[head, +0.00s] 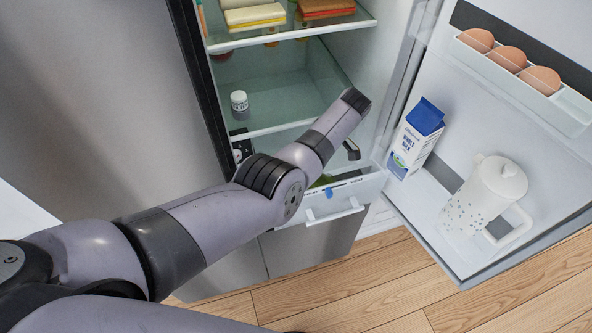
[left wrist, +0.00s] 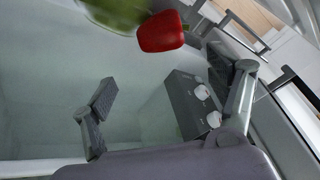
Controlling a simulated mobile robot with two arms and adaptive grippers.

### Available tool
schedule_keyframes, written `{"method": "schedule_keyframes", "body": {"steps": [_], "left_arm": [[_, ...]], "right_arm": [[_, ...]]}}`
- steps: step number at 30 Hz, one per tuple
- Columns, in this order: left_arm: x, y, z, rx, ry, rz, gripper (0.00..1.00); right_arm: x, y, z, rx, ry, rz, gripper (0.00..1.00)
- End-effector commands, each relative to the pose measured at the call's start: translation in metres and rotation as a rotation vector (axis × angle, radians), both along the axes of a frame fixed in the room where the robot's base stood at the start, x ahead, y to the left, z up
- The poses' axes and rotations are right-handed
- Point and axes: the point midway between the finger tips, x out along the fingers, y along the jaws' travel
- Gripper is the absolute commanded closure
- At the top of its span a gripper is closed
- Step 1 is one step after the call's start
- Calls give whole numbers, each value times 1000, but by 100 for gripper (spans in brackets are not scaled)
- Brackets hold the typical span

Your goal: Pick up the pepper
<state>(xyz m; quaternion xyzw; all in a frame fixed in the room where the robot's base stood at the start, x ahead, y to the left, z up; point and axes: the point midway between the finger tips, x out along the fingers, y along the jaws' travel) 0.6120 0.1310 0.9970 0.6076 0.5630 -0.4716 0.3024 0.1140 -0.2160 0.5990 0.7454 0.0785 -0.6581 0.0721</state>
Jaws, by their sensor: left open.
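The red pepper (left wrist: 161,31) shows at the top of the left wrist view, beside a blurred green item (left wrist: 115,12) that is cut off by the top edge. My left gripper (left wrist: 165,98) is open, with its two dark fingers spread apart and nothing between them. The pepper is apart from the fingers, beyond their tips. In the head view my left arm reaches into the open fridge. It hides most of the gripper and the pepper there; one dark finger part (head: 351,149) shows past the arm. My right gripper is in neither view.
A grey panel with white knobs (left wrist: 190,104) stands close to the right finger. A small white jar (head: 239,104) stands on the fridge shelf. The open door (head: 440,176) at right holds a milk carton (head: 415,138), a white pitcher (head: 487,193) and eggs (head: 508,58). A drawer handle (head: 335,214) is below.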

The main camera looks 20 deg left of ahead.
Motion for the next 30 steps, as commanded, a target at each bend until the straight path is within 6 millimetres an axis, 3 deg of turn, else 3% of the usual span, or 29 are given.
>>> {"method": "schedule_keyframes", "body": {"steps": [6,10,14,21,25,30], "left_arm": [[-4,14,-35,2,3,1,19],[-5,22,-55,2,1,0,19],[-5,26,-63,1,-1,-1,19],[-8,33,-91,2,2,-1,19],[-9,41,-108,2,2,0,19],[-9,43,-110,2,0,-1,19]], "right_arm": [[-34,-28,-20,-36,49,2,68],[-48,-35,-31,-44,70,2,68],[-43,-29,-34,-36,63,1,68],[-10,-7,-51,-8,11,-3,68],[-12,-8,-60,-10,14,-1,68],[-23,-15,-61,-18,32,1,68]]}}
